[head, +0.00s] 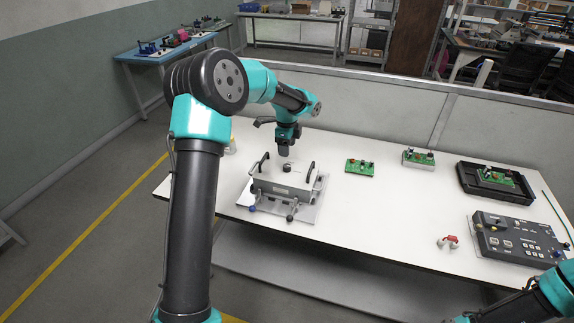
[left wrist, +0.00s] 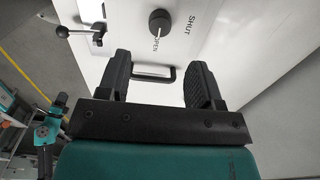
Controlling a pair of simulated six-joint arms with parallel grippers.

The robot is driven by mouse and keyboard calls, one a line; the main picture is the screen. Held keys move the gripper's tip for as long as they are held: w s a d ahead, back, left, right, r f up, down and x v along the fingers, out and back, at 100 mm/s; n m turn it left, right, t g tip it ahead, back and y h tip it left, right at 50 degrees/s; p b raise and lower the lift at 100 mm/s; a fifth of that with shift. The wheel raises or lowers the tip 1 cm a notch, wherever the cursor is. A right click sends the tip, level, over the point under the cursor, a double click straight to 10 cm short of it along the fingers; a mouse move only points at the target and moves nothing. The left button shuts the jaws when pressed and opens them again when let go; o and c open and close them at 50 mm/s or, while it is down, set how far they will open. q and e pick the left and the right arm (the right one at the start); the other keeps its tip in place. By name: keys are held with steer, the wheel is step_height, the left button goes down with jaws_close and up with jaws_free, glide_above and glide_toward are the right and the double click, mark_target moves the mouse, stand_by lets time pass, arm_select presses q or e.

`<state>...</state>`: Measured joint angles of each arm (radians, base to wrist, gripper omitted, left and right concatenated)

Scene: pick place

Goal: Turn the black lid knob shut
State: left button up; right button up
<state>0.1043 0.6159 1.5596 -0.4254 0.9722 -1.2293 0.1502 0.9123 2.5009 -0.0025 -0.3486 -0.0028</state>
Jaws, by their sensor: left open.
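The black lid knob (head: 287,167) stands on top of the light-grey box (head: 270,184). In the left wrist view the round knob (left wrist: 160,21) is close to the printed word OPEN, with SHUT printed to its right. My left gripper (head: 284,153) is above the box, pointing down near the knob. In the left wrist view its two black fingers (left wrist: 160,78) are spread and empty, with the knob beyond their tips, apart from them. My right gripper is out of view; only part of that arm shows.
Black handles stand at the box's ends, one (left wrist: 166,78) showing between my fingers. A lever with a black ball (left wrist: 62,31) is beside the box. Green circuit boards (head: 360,167), a black tray (head: 497,185) and a control panel (head: 515,240) are to the right. The table's front middle is clear.

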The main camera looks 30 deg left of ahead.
mark_target(287, 165)
arm_select(q)
step_height(287, 165, down, 9)
steer(key=shift+r, duration=0.15)
stand_by(0.4)
steer(key=c, duration=0.9)
